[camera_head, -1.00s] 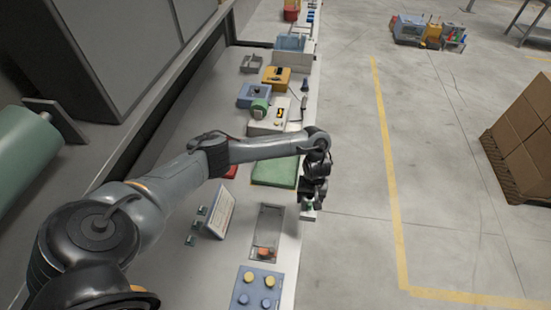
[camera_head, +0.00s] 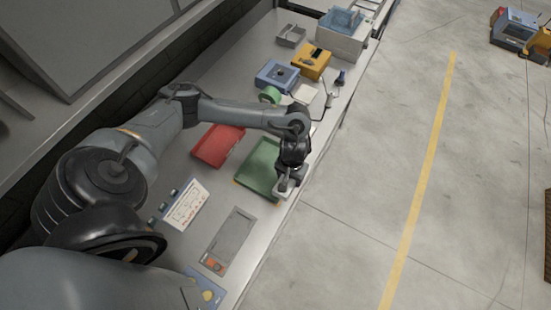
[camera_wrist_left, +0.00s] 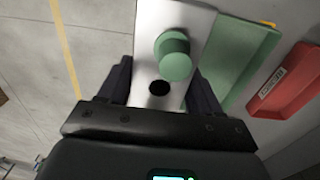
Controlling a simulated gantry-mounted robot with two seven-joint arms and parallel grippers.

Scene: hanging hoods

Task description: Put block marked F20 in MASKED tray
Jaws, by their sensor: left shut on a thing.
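My left gripper (camera_head: 287,183) is shut on a pale grey block (camera_wrist_left: 150,25). The block has a green round plug on top and a dark hole beside it; I see no F20 mark. The block also shows in the head view (camera_head: 282,194), by the near right edge of the green tray (camera_head: 262,165). The green tray appears beside the block in the wrist view. A red tray (camera_head: 218,145) lies left of the green one. My right gripper is not in view.
A white printed panel (camera_head: 184,205) and a grey tray with an orange item (camera_head: 228,240) stand nearer me. A blue box (camera_head: 277,76), a yellow box (camera_head: 311,62) and a green round part (camera_head: 270,95) stand farther along the bench. Open floor lies right of the bench edge.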

